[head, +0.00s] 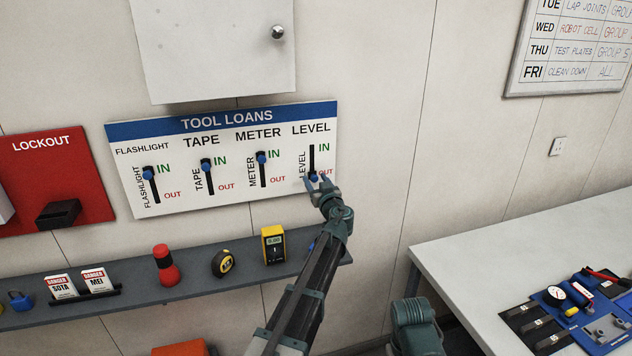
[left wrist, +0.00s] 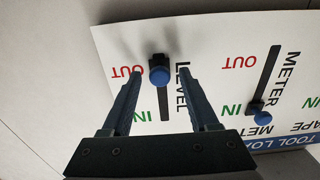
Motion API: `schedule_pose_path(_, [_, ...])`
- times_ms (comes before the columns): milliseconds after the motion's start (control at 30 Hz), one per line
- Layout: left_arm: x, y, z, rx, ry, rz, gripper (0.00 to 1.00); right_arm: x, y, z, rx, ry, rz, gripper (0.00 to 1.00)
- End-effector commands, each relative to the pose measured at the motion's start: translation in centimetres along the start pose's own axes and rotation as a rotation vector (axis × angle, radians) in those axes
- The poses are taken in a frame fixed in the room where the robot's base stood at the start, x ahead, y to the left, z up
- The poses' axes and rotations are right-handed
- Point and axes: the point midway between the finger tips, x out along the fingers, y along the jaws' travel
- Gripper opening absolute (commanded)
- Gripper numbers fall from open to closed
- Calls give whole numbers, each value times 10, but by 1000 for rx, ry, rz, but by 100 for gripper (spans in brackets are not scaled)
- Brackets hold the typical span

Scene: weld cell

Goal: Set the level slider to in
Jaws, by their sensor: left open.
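The tool loans board (head: 222,200) hangs on the wall with four vertical sliders. The level slider's blue knob (head: 314,177) is at the bottom of its slot, by the red OUT label. In the left wrist view, the same level knob (left wrist: 159,75) shows at the OUT end of its slot. My left gripper (head: 319,180) is open at the knob, and in the wrist view its fingers stand on either side of it, apart from it. The flashlight, tape and meter (head: 262,157) knobs are at the top, by IN. My right gripper cannot be made out.
Below the board, a grey shelf (head: 130,296) holds a red flashlight (head: 165,264), a tape measure (head: 223,263) and a yellow meter (head: 273,245). A white cabinet (head: 212,60) is above the board. A workbench (head: 450,255) with tools stands at the right.

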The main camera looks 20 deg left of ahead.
Motion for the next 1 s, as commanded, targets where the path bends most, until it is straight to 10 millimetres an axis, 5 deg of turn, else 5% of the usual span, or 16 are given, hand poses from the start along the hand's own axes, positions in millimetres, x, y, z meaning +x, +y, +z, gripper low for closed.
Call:
schedule_pose_path(67, [0,0,0,0,0,0,57,0,0,0,0,0,0,50])
schedule_pose_path(400, [0,0,0,0,0,0,0,0,0,0,0,0,0,50])
schedule_pose_path(1000, [0,0,0,0,0,0,0,0,0,0,0,0,0,50])
